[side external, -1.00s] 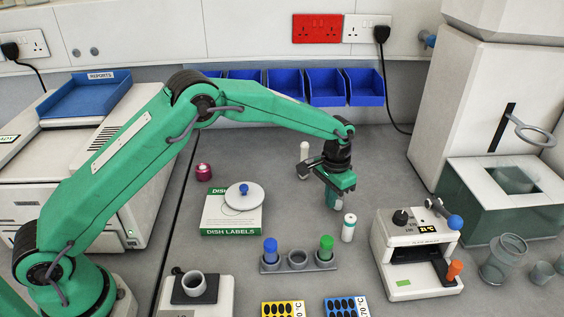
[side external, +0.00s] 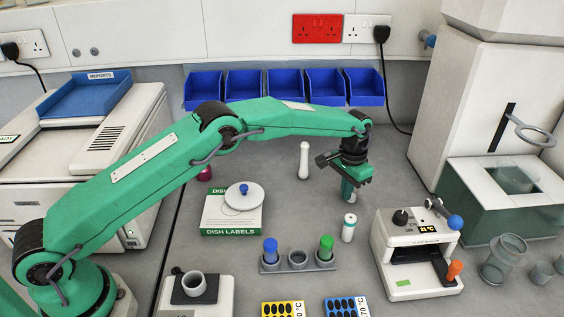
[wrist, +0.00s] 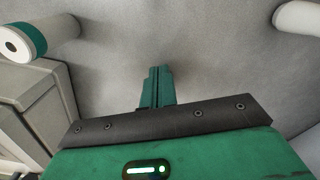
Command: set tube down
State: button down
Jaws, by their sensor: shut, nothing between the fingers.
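A blue-capped tube (side external: 270,250) and a green-capped tube (side external: 325,247) stand in the outer places of a grey rack (side external: 298,262), whose middle place is empty. A white cylinder with a teal band (side external: 349,228) stands upright on the bench right of the rack; it also shows at the upper left of the wrist view (wrist: 32,42). My gripper (side external: 348,196) points down just behind the banded cylinder, apart from it. In the wrist view its fingers (wrist: 157,86) are together with nothing between them.
A white rod-like object (side external: 304,160) stands behind and left of my gripper. A white instrument with a blue-knobbed lever (side external: 415,255) is at the right. A dish-labels box (side external: 231,222) is at the left. Blue bins (side external: 285,87) line the back.

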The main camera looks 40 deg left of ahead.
jog(key=shift+w+d, duration=0.3)
jog(key=shift+w, duration=0.65)
jog(key=shift+s+a, duration=0.1)
jog(key=shift+s, duration=0.15)
jog(key=shift+s+a, duration=0.25)
jog(key=shift+s, duration=0.55)
jog(key=shift+s+a, duration=0.2)
jog(key=shift+s, duration=0.6)
jog(key=shift+r, duration=0.35)
notch_tip(320, 180, up, 9)
jog(key=shift+r, duration=0.15)
jog(key=shift+s+a+r, duration=0.1)
jog(key=shift+r, duration=0.05)
